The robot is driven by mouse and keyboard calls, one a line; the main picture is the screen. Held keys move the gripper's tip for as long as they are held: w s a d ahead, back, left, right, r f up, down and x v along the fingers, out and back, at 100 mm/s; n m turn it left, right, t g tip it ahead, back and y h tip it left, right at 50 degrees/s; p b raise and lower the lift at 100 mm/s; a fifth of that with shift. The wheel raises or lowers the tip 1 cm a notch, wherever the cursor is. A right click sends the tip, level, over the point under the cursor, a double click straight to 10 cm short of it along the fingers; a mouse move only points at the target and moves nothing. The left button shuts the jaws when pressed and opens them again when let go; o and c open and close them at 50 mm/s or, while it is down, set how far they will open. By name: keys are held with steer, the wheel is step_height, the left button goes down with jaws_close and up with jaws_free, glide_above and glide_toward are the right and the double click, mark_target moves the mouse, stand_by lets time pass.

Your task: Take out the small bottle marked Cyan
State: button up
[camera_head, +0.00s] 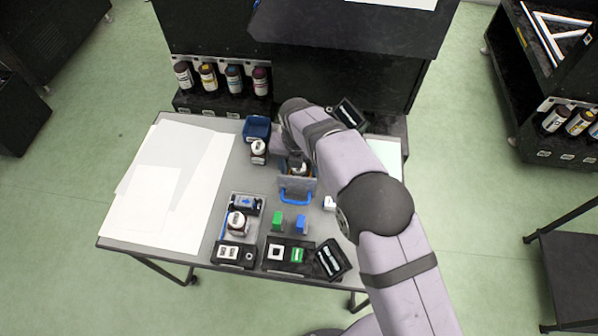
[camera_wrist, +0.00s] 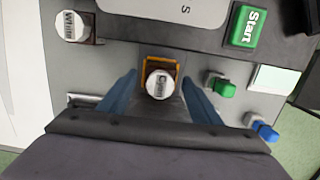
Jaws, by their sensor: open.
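A small bottle with a round white cap (camera_wrist: 160,84) stands upright in the wrist view, in an orange-brown square surround; its cap lettering is blurred and may read Cyan. My gripper (camera_wrist: 159,78) is open, with one blue finger on each side of this bottle. I cannot tell whether the fingers touch it. In the head view, my gripper (camera_head: 297,171) is over the middle of the table, and my arm hides much of that spot. A second white-capped bottle (camera_wrist: 72,26), whose cap seems to read White, stands apart at the upper left of the wrist view.
A device with a blue handle (camera_head: 296,197) is near my gripper. A blue bin (camera_head: 256,128) and a white-capped bottle (camera_head: 258,148) are to its left. Another bottle (camera_head: 237,219) sits in a tray. White sheets (camera_head: 150,190) cover the left side.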

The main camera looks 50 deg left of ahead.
steer(key=c, duration=1.3)
step_height(320, 180, up, 9)
steer(key=shift+a+f+b, duration=0.1)
steer(key=shift+f+b, duration=0.1)
steer(key=shift+b, duration=0.95)
steer(key=shift+r, duration=0.8)
steer(key=shift+p, duration=0.35)
steer(key=shift+c, duration=0.3)
